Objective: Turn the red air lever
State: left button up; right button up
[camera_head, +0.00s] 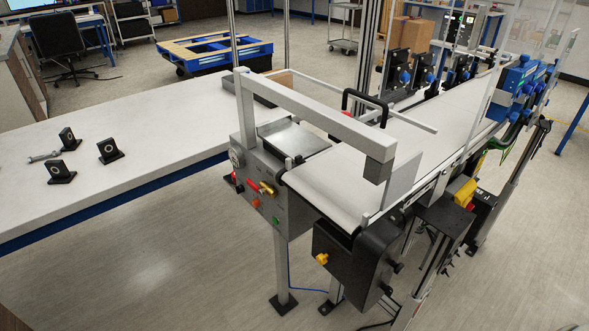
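The red air lever (252,185) sits on the front face of the grey control box (292,215) at the near end of the conveyor. A brass valve fitting (267,189) is right beside it. The lever is small in the picture, and its exact angle is hard to tell. Neither of my grippers shows in the head view, so their state cannot be seen.
The white belt conveyor (345,185) runs back to the right, with a grey frame arm (315,110) above its near end. A white table (120,130) holding black brackets (108,151) stands at left. The floor (170,270) before the control box is clear.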

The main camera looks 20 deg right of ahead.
aim_at(260, 193)
jog(key=i+j+z, duration=0.25)
jog(key=z, duration=0.2)
jog(key=i+j+z, duration=0.7)
jog(key=j+z, duration=0.25)
jog(key=i+j, duration=0.15)
jog(key=j, duration=0.2)
jog(key=i+j, duration=0.1)
jog(key=j, duration=0.3)
jog(key=i+j, duration=0.15)
jog(key=j, duration=0.2)
jog(key=l+z, duration=0.35)
jog(key=z, duration=0.2)
jog(key=k, duration=0.05)
